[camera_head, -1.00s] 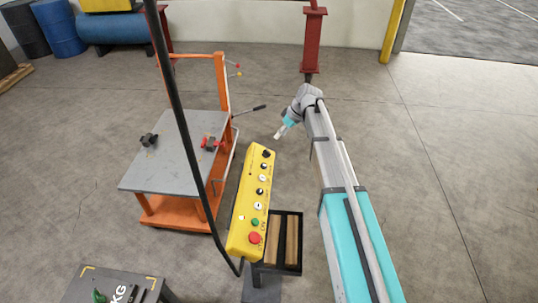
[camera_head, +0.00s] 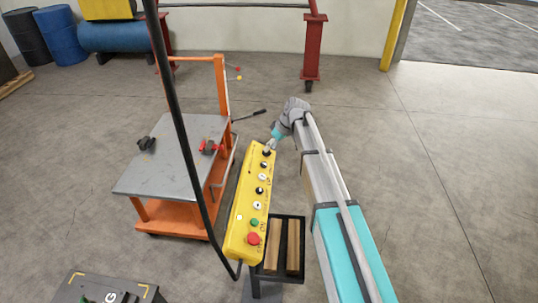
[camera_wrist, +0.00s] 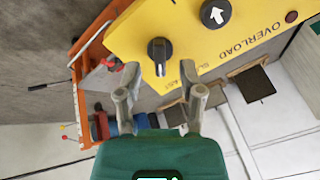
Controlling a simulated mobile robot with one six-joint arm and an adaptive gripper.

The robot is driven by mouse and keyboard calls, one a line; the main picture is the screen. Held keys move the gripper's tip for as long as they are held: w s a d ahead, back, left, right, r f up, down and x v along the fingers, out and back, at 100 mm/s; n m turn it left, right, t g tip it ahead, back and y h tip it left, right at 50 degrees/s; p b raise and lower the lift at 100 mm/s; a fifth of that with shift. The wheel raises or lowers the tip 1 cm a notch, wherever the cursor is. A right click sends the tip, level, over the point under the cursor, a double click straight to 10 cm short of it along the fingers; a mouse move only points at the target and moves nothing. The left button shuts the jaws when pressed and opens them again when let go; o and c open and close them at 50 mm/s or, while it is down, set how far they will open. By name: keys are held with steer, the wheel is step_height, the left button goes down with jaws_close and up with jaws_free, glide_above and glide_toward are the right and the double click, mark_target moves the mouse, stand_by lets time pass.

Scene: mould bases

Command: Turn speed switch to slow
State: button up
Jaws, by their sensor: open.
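The yellow control box (camera_head: 243,225) stands tilted in the middle of the head view, with a column of knobs and buttons. The black speed switch (camera_wrist: 158,52) is a round knob with a pale pointer line at the box's end in the wrist view. The line points down the picture, towards the lettering that seems to read FAST; SLOW beside it is partly hidden by a finger. My gripper (camera_wrist: 160,70) is open, its two fingers either side of the knob in the picture. I cannot tell whether they touch it. In the head view my gripper (camera_head: 272,145) is at the box's top end.
An orange cart (camera_head: 180,215) stands left of the box, and a black cable (camera_head: 178,120) hangs in front. A dark tray with wooden blocks (camera_head: 272,245) is beside the box. Floor to the right is clear.

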steer(key=shift+b+x, duration=0.7)
steer(key=shift+x, duration=0.4)
jaws_close()
